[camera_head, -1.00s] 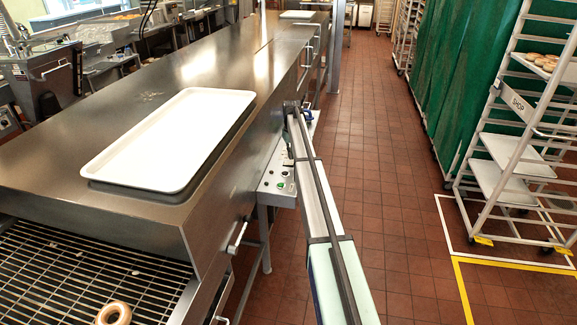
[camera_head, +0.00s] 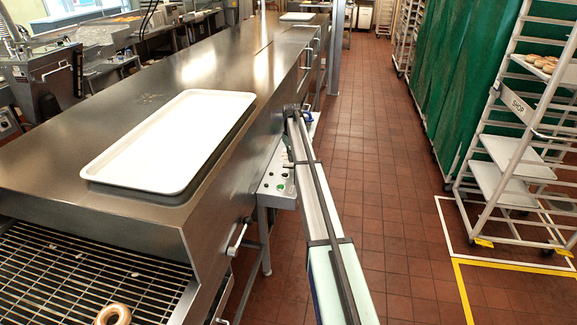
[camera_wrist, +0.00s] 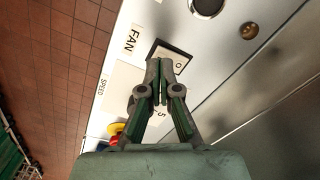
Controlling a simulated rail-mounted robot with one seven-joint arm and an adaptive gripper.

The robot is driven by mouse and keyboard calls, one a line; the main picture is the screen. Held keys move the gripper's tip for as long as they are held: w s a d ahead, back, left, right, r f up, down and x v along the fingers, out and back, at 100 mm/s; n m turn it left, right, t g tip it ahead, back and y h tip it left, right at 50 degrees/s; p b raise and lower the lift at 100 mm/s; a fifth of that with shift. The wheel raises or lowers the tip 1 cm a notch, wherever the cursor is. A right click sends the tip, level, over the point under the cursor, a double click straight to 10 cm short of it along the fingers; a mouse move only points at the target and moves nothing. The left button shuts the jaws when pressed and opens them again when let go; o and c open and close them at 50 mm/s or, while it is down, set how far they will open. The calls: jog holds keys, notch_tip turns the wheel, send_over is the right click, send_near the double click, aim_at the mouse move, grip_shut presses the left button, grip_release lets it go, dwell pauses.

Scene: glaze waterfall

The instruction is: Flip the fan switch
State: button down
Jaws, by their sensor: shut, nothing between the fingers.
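The fan switch (camera_wrist: 178,52), a dark-framed rocker beside the FAN label (camera_wrist: 132,40), shows in the wrist view on a light control panel (camera_wrist: 215,48). My gripper (camera_wrist: 159,66) is shut and empty, with its fingertips over the lower edge of the switch. The fingers hide part of it, and I cannot tell whether they touch it. The switch's position cannot be read. In the head view the control panel (camera_head: 275,188) sits on the side of the steel machine; the switch is too small to make out there, and my gripper cannot be made out.
A SPEED label (camera_wrist: 104,92) and a yellow-and-red control (camera_wrist: 116,130) lie near the gripper. A black round button (camera_wrist: 207,7) and a brass knob (camera_wrist: 249,31) are on the panel. A door handle (camera_head: 237,239) juts from the machine. The tiled floor (camera_head: 385,200) beside it is open.

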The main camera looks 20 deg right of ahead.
aim_at(291, 165)
jog(key=shift+f+b, duration=0.3)
jog(key=shift+f, duration=0.9)
dwell(1.1)
jog(key=shift+r, duration=0.15)
jog(key=shift+r+p, duration=1.45)
jog(key=shift+r, duration=1.95)
jog(key=shift+f, duration=0.1)
